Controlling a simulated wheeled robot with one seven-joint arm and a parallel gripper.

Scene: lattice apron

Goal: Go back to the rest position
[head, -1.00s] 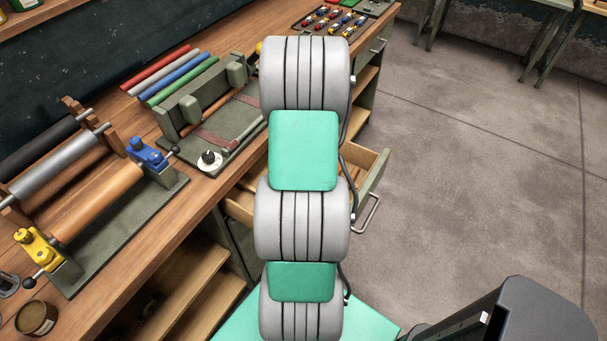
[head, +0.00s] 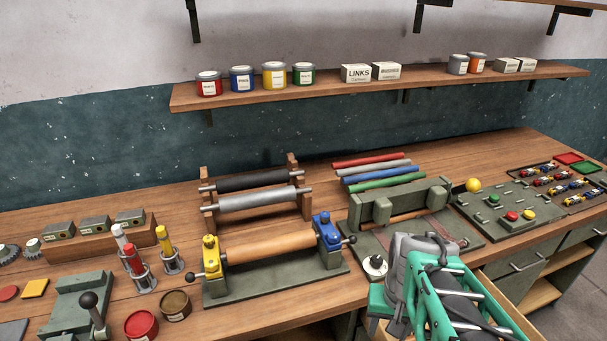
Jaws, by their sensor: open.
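My arm, grey with a green frame and silver rods, rises at the bottom right of the head view, in front of the bench's front edge. I cannot make out my gripper's fingers in this view. The arm hides part of the bench edge and of what lies behind it. No held thing can be seen.
The wooden bench (head: 66,231) bears a roller stand with an orange-brown roller (head: 270,246), a green clamp device (head: 415,205), coloured rods (head: 385,179) and a button panel (head: 478,211). An open drawer (head: 500,303) juts out beside my arm. A shelf (head: 340,89) hangs above.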

